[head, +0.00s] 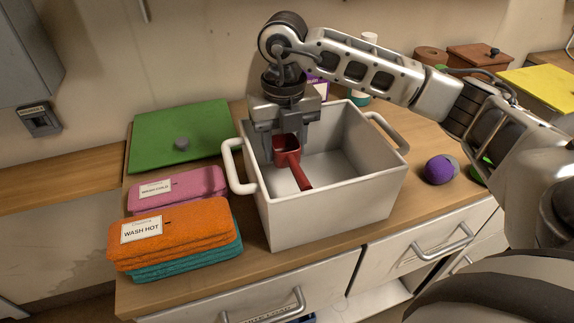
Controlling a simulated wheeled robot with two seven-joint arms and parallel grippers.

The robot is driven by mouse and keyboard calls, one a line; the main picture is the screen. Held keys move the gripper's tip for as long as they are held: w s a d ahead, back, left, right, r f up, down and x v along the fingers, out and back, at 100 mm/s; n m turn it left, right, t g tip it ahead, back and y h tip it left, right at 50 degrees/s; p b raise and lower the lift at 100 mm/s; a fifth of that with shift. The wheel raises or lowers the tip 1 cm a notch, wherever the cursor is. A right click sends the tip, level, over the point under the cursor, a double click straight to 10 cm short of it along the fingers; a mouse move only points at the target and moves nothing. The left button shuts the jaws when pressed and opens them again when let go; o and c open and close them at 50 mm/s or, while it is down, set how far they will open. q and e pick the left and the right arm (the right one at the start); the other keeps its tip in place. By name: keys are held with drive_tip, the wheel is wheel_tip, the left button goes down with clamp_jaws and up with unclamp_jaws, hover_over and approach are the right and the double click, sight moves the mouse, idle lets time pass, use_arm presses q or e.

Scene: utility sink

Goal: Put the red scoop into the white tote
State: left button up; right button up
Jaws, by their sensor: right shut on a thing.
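The white tote (330,217) stands on the wooden counter, open at the top, with a handle on its left and right sides. My right gripper (285,147) points down over the left part of the tote's opening. It is shut on the red scoop (300,174). The scoop's cup is up between the fingers, and its handle slants down to the right in front of the tote's inside. I cannot tell whether the scoop touches the tote. My left gripper is not in the picture.
Folded orange (175,232) and pink (180,186) towels lie left of the tote. A green board (165,135) with a grey knob lies behind them. A purple and grey ball (438,170) sits to the right. Brown containers (471,56) and a yellow board (540,84) are at the back right.

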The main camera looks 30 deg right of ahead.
sight(284, 178)
wheel_tip(284, 178, down, 5)
drive_tip(key=shift+r, duration=0.15)
drive_tip(key=shift+f, duration=0.2)
drive_tip(key=shift+f, duration=0.15)
drive_tip(key=o, duration=1)
